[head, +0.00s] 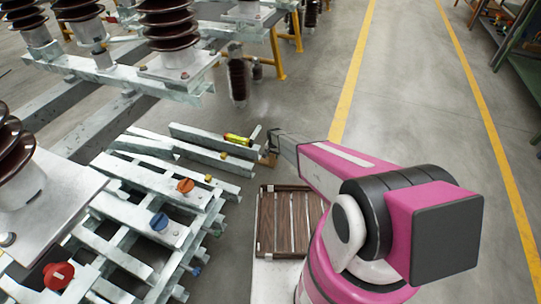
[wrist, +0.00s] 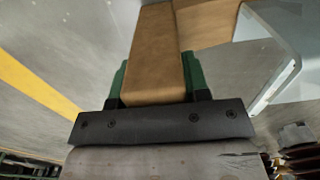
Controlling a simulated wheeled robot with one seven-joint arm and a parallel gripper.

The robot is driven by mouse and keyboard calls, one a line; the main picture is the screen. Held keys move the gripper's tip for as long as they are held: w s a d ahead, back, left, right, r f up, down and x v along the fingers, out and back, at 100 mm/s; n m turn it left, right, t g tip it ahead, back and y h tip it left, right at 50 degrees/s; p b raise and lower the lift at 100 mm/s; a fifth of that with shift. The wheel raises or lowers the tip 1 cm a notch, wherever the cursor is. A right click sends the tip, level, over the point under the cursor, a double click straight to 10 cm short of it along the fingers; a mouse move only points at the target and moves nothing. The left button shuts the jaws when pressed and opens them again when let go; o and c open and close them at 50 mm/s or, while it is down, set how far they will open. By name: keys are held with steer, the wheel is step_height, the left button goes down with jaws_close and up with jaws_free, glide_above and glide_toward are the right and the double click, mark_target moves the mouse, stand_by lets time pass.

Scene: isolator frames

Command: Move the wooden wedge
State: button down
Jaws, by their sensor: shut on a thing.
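The wooden wedge (wrist: 155,55) is a tan block between the green fingers of my gripper (wrist: 155,80) in the wrist view. My gripper is shut on it. In the head view my gripper (head: 272,148) is at the end of the pink arm, just right of the ends of the steel beams. A small part of the wooden wedge (head: 267,160) shows below it there; most of it is hidden. A second brown wooden surface (wrist: 205,14) adjoins the wedge at the top of the wrist view; I cannot tell whether it is part of the same piece.
Galvanised steel beams (head: 212,137) lie at the left, one with a yellow-green level (head: 237,139) on it. A frame with orange, blue and red knobs (head: 185,186) stands nearer. A slatted wooden tray (head: 266,222) is beside my arm. Open floor (head: 400,110) lies beyond and right.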

steer(key=c, duration=0.6)
jaws_free()
steer(key=shift+r, duration=0.1)
step_height(320, 180, up, 11)
steer(key=shift+f, duration=0.15)
steer(key=s+d+r+n, duration=0.1)
steer(key=s+d+r, duration=0.5)
steer(key=s+r, duration=0.4)
steer(key=s+d+r+n, duration=0.1)
steer(key=s+d+r, duration=0.6)
steer(key=s+r, duration=0.4)
steer(key=s+d+r+n, duration=0.2)
steer(key=s+d+r, duration=0.4)
steer(key=s+r, duration=0.5)
step_height(320, 180, up, 4)
steer(key=shift+s+d+r, duration=0.2)
steer(key=shift+s+r, duration=0.05)
